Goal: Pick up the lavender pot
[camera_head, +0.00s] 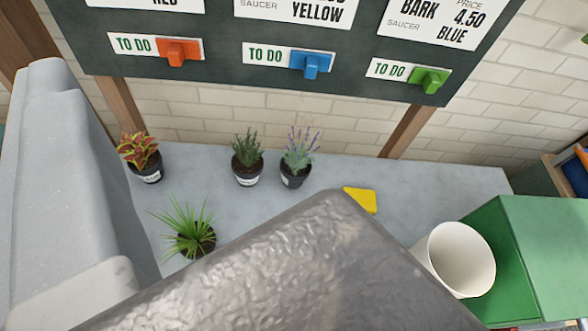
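The lavender pot (295,178) is a small dark pot holding a grey-green plant with purple flower spikes. It stands upright at the back of the grey bench, just right of the middle. A light grey block at the left edge and a large hammered grey metal surface at the bottom fill the near view; they look like parts of my gripper or something in it. No fingertips can be made out, so whether it is open or shut is unclear. Nothing visible touches the lavender pot.
A dark pot with a green shrub (248,178) stands close left of the lavender. A red-leaved plant (138,152) and a grassy plant (190,230) stand further left. A yellow piece (360,200), white cup (461,259) and green box (555,250) are right. A sign board (225,70) hangs above.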

